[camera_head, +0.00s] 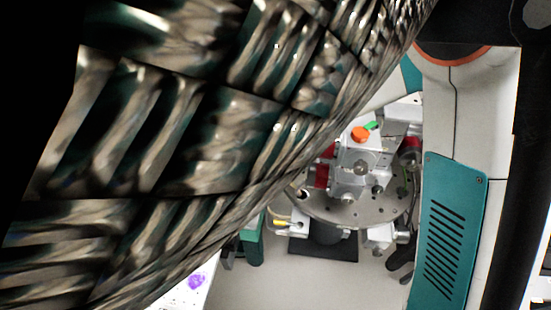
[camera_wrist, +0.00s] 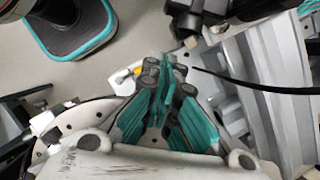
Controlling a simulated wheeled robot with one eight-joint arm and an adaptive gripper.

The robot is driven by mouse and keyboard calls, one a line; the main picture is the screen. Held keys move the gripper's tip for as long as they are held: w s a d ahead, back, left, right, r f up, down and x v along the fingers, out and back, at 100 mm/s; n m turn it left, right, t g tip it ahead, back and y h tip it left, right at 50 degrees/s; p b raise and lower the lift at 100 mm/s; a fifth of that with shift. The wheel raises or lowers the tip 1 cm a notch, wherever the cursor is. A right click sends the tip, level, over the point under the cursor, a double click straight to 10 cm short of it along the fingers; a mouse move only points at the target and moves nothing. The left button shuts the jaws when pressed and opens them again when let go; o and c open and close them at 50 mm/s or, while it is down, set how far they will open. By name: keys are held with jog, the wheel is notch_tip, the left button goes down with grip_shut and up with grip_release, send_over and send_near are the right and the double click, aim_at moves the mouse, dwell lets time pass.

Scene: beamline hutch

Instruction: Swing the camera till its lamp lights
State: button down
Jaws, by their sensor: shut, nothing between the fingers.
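My gripper (camera_wrist: 163,72) shows in the wrist view with its teal fingers together and nothing between them. A black, blocky body (camera_wrist: 205,14) at the top of that view, just beyond and right of the fingertips, may be the camera; they appear apart. I cannot make out a lit lamp on it. In the head view, a grey instrument (camera_head: 357,165) with an orange knob (camera_head: 360,134) and a small green part (camera_head: 371,125) stands over a round perforated plate (camera_head: 375,213). I cannot pick out my fingertips in the head view.
A black cable (camera_wrist: 250,85) runs right from near the fingertips, across large grey metalwork (camera_wrist: 265,105). A teal-edged foot (camera_wrist: 72,28) is at upper left. A ribbed metallic shape (camera_head: 180,120) blocks much of the head view's left. Pale floor (camera_head: 285,280) shows below the plate.

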aim_at(241, 189)
jog(key=shift+s+a+r+b, duration=0.2)
jog(key=shift+s+a+b, duration=0.15)
jog(key=shift+s+a, duration=1.05)
jog(key=shift+s+a+m, duration=0.25)
jog(key=shift+s+m, duration=0.35)
jog(key=shift+s, duration=0.1)
